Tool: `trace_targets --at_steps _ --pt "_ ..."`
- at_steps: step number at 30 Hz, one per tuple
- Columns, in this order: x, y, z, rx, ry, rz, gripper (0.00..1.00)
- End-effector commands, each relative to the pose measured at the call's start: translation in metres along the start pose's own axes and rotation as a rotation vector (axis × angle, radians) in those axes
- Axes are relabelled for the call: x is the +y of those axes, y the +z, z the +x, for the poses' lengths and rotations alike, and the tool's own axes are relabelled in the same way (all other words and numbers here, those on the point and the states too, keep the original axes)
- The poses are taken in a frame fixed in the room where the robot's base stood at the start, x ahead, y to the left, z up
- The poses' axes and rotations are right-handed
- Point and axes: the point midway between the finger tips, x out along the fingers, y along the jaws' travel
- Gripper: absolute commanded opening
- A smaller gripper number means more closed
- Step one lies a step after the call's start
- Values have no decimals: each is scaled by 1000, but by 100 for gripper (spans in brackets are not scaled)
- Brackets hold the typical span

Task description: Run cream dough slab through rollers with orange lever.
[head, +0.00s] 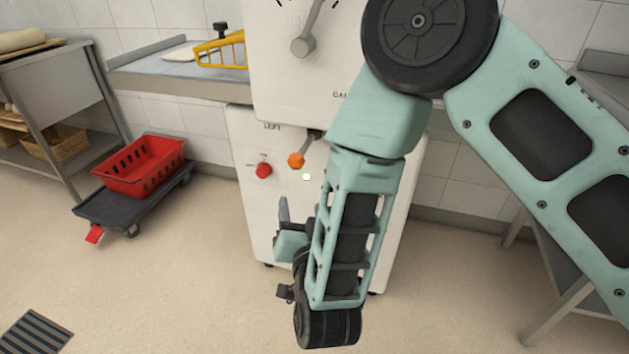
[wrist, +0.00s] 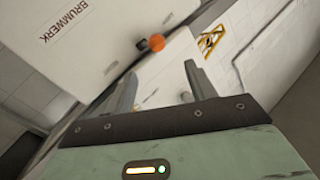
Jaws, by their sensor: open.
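The orange lever (head: 296,160) sticks out of the front of a white machine (head: 257,95), just below the LEFT marking, with a round orange knob at its end. The knob also shows in the wrist view (wrist: 157,43), beyond my fingertips. A pale flat slab (head: 178,54), perhaps the cream dough, lies on the machine's left table (head: 150,69); it is partly hidden by the machine. The rollers are not visible. My gripper (head: 284,212) is below the lever, in front of the machine's lower body. In the wrist view its two fingers (wrist: 162,78) are apart and empty.
A yellow guard (head: 220,50) stands over the left table beside the machine. A red knob (head: 264,170) sits left of the lever. A red crate (head: 140,166) rests on a dark trolley (head: 105,210) at left. A rack (head: 55,90) stands behind.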

Motion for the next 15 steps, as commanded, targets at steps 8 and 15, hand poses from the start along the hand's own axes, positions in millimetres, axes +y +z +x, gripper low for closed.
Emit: trace_targets --at_steps 8,15 --pt "5 2 13 45 9 -4 55" --pt "6 -1 60 46 9 -4 55"
